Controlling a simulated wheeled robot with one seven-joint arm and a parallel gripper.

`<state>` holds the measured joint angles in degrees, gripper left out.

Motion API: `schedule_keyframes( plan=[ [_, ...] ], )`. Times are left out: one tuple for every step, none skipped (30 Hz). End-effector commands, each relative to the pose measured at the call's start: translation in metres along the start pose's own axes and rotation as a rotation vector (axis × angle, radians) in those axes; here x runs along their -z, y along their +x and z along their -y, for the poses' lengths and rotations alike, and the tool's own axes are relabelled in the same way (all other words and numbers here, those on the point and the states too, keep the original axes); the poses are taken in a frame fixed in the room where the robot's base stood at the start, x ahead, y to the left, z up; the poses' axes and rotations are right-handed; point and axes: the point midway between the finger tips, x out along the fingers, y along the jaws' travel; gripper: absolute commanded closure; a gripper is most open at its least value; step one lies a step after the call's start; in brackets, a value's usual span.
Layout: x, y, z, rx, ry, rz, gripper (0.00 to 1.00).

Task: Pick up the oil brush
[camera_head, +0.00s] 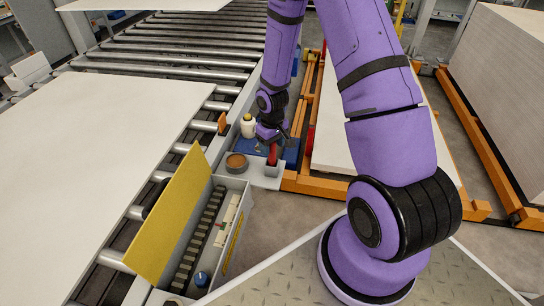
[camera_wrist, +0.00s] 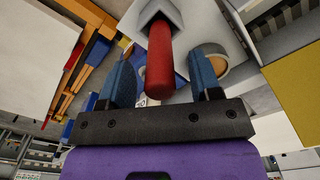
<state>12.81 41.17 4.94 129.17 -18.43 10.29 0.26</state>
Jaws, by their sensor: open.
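The oil brush (camera_head: 272,156) shows as a red handle standing in a small grey holder (camera_head: 272,171) on a grey shelf by the conveyor. In the wrist view the red handle (camera_wrist: 160,60) points toward the camera out of the grey socket; its brush end is hidden. My gripper (camera_head: 270,138) is just above the handle in the head view. In the wrist view my gripper (camera_wrist: 161,68) is open, with one blue finger on each side of the handle and a gap on both sides.
A round tin with brown contents (camera_head: 236,163) stands close to the left of the holder. A white bottle with a yellow cap (camera_head: 248,125) stands behind it. A raised yellow lid (camera_head: 172,220) and open control box (camera_head: 233,225) are nearer. An orange frame (camera_head: 310,185) is to the right.

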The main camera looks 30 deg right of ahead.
Motion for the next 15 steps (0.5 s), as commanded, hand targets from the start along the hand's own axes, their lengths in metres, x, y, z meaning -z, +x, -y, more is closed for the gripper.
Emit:
schedule_keyframes(
  plan=[
    [-0.001,0.008,0.000,0.001,0.000,0.004,0.42],
    [-0.001,0.011,0.000,0.000,0.000,0.003,0.42],
    [-0.001,0.015,0.000,0.000,0.000,0.002,0.42],
    [0.000,0.018,0.000,0.000,-0.001,0.002,0.42],
    [0.000,0.020,0.000,0.000,-0.001,0.002,0.42],
    [0.000,0.021,0.000,0.000,-0.001,0.001,0.42],
    [0.000,0.023,0.000,0.000,-0.001,0.001,0.42],
    [0.000,0.023,0.000,0.000,-0.001,0.001,0.42],
    [0.000,0.024,0.000,0.000,-0.001,0.000,0.42],
    [0.000,0.024,0.000,0.000,-0.001,0.000,0.42],
    [0.000,0.024,0.000,0.000,-0.001,0.000,0.42],
    [0.000,0.024,0.000,0.000,-0.001,0.000,0.42],
    [0.000,0.024,0.000,0.000,-0.001,0.000,0.42],
    [0.000,0.024,0.000,0.000,-0.001,0.000,0.42],
    [0.000,0.024,0.000,0.000,0.000,0.000,0.44]
  ],
)
